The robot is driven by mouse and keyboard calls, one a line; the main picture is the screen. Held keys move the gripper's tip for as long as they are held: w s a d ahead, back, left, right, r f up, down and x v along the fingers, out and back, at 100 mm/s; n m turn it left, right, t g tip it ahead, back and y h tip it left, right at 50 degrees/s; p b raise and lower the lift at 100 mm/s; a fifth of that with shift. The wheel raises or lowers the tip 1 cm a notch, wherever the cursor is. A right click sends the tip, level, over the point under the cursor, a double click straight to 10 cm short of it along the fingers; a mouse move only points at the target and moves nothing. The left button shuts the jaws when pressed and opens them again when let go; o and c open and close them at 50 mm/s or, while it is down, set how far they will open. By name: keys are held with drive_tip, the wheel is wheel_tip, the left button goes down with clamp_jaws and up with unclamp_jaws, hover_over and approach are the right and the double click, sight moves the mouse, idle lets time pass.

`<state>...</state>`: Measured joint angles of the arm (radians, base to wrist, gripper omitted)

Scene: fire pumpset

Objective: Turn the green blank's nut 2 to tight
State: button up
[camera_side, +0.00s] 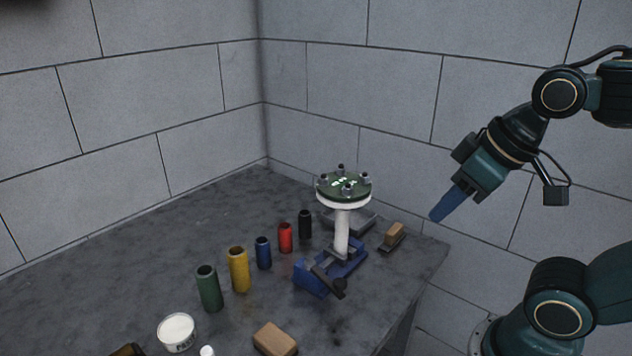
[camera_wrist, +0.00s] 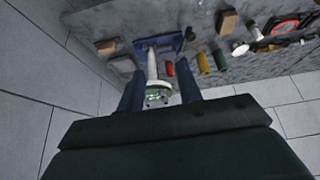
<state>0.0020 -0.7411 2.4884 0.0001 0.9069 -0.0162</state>
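The green blank (camera_side: 344,184) lies on the white flange at the top of an upright white pipe (camera_side: 342,232). Several dark nuts on studs stand around its rim, one of them the near nut (camera_side: 347,189). White marks on its top are too small to read, so I cannot tell which is nut 2. The blank also shows in the wrist view (camera_wrist: 158,95), beyond and between my fingers. My gripper (camera_side: 437,216) is right of the blank, clear of it, pointing down and left. In the wrist view its two blue fingers (camera_wrist: 158,78) stand apart with nothing held.
A blue vise (camera_side: 312,280) holds the pipe. Green (camera_side: 209,288), yellow (camera_side: 239,270), blue (camera_side: 263,253), red (camera_side: 286,238) and black (camera_side: 305,225) cylinders stand left of it. A brush (camera_side: 393,236), wooden block (camera_side: 274,340) and white tub (camera_side: 177,332) are nearby. Block walls stand behind.

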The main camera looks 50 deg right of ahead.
drive_tip(key=w+d+r+n+g, duration=0.3)
drive_tip(key=w+r+n, duration=0.35)
drive_tip(key=w, duration=0.25)
wheel_tip(320, 180, up, 3)
drive_tip(key=n+g, duration=0.3)
drive_tip(key=n, duration=0.4)
hover_over(363, 176)
drive_tip(key=shift+f, duration=0.1)
drive_tip(key=shift+f, duration=6.8)
drive_tip(key=shift+c, duration=0.2)
clamp_jaws()
